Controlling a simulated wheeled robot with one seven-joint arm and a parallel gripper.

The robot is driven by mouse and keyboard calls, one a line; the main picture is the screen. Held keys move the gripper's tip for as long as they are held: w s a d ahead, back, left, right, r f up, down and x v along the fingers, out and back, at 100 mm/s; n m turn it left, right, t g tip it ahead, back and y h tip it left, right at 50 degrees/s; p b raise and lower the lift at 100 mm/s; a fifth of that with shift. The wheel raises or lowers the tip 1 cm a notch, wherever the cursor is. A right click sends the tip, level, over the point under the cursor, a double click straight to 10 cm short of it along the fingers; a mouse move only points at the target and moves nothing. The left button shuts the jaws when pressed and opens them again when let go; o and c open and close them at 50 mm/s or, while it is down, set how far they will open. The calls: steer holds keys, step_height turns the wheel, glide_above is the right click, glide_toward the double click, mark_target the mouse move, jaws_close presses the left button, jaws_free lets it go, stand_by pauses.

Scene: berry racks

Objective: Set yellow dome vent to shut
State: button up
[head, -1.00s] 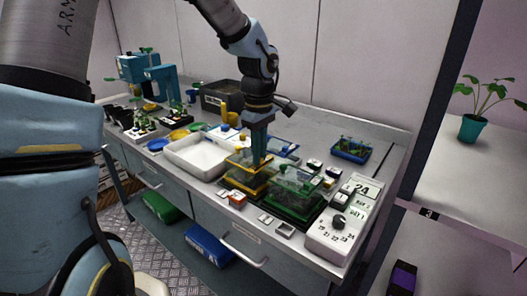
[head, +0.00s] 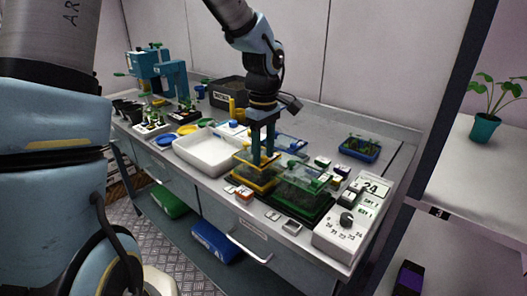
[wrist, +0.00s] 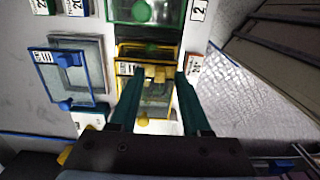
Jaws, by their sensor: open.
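The yellow dome (head: 251,176) is a clear box with yellow edging on the bench, between the white tray and the green dome. My gripper (head: 263,160) points down over it with its fingers apart. In the wrist view my gripper (wrist: 155,80) has its two teal fingers on either side of a small yellow vent piece (wrist: 158,74) on top of the yellow dome (wrist: 158,50). Whether the fingers touch the vent piece I cannot tell. Whether the vent is open or shut is also unclear.
A green dome (head: 302,186) stands close to the right, and a blue-framed dome (wrist: 78,65) lies beside the yellow one. A white tray (head: 206,150) is to the left.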

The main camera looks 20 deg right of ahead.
mark_target(277, 155)
step_height(277, 155, up, 11)
steer(key=b, duration=0.2)
steer(key=shift+f, duration=0.1)
